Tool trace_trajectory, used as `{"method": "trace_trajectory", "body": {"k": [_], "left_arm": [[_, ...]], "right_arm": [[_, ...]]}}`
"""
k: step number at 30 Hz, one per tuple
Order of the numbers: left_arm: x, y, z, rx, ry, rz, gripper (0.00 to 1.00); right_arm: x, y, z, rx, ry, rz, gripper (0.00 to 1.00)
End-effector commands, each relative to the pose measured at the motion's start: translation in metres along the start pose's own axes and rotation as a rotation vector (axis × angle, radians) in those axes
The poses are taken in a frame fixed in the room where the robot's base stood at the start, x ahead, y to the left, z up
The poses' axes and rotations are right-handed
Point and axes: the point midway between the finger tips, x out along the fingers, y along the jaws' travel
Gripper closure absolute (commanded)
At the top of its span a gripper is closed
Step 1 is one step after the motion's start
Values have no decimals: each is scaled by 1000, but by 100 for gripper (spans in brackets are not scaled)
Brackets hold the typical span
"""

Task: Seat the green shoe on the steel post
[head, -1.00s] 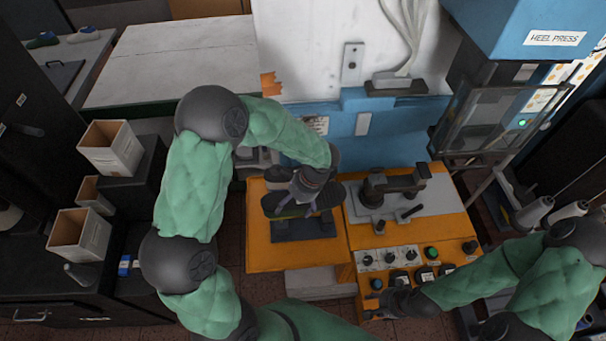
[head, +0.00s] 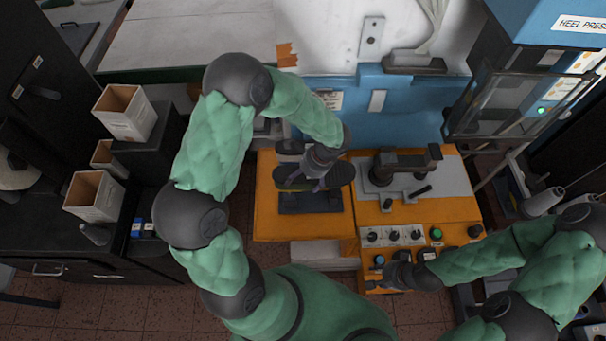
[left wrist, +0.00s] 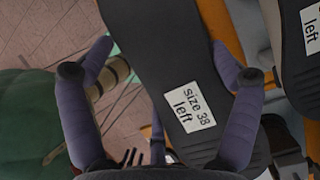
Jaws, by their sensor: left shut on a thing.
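My left gripper (head: 318,172) is above the dark plate (head: 312,201) on the orange bench. It is shut on a shoe with its dark sole turned up. In the left wrist view the sole (left wrist: 165,60) lies between the fingers, with a white label reading "size 38 left". A second dark sole (left wrist: 295,65) with a similar label shows at the right edge. I cannot make out the steel post. My right gripper (head: 400,274) is at the control panel; its fingers are unclear.
A grey plate with a black clamp (head: 405,162) stands right of the shoe. A control panel (head: 395,236) with knobs and a green button is in front. The heel press (head: 545,60) is at the back right. Open boxes (head: 97,194) stand at the left.

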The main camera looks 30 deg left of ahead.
Motion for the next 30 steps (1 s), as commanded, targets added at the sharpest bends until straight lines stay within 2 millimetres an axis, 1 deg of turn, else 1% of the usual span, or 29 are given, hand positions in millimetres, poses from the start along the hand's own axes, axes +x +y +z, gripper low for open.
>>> {"method": "trace_trajectory", "body": {"k": [2, 11, 30], "left_arm": [[-1, -1, 0, -2, 1, -2, 69], [8, -1, -4, -1, 1, -2, 69], [39, -2, -16, -1, 1, -2, 69]], "right_arm": [[-3, -1, 0, 0, 0, 0, 60], [4, 1, 0, 0, -1, 0, 60], [26, 9, -1, 0, -1, 0, 60]]}}
